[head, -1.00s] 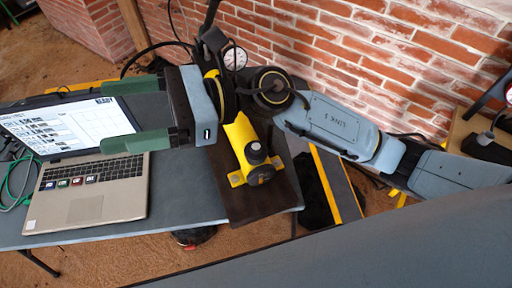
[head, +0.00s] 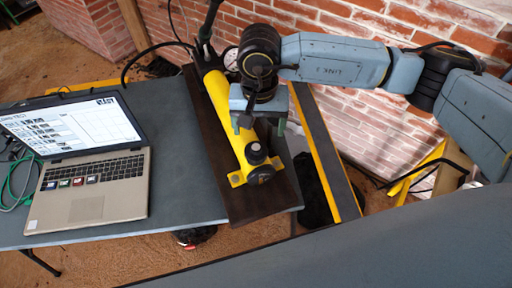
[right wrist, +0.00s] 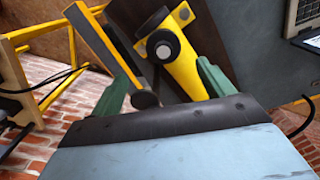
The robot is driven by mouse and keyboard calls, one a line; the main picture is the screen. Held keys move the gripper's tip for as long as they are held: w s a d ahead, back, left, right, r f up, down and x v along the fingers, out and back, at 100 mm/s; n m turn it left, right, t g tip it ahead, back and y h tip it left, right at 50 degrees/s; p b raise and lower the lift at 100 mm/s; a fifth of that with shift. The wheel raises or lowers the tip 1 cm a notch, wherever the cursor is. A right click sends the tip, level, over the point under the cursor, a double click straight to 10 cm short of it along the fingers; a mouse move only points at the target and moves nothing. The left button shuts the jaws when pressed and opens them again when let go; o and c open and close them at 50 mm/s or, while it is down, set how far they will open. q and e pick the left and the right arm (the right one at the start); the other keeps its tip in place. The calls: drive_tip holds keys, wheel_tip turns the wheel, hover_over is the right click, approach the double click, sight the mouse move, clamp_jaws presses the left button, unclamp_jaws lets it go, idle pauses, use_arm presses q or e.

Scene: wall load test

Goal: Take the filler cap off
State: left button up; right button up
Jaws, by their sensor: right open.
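A yellow hand pump (head: 238,137) lies along a dark board (head: 221,190) on the table. A black round cap (head: 256,150) stands on the pump's near end; it also shows in the right wrist view (right wrist: 163,48). My right gripper (head: 262,128) is over the pump, just behind the cap and apart from it. Its two green fingers are spread, with nothing between them that I can see held; in the right wrist view the open gripper (right wrist: 163,80) has the pump's near end and cap beyond its fingers. My left gripper is out of view.
An open laptop (head: 92,190) sits at the left of the table (head: 180,205). A pressure gauge (head: 231,59) and hose stand behind the pump. A brick wall (head: 345,100) closes the back. A yellow-edged strip (head: 325,160) lies right of the board.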

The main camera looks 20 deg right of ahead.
sight(256, 147)
drive_tip(key=f, duration=0.5)
drive_tip(key=f+p, duration=0.1)
drive_tip(key=f, duration=0.2)
drive_tip(key=shift+a+f, duration=0.15)
drive_tip(key=shift+a, duration=0.2)
drive_tip(key=c, duration=1.1)
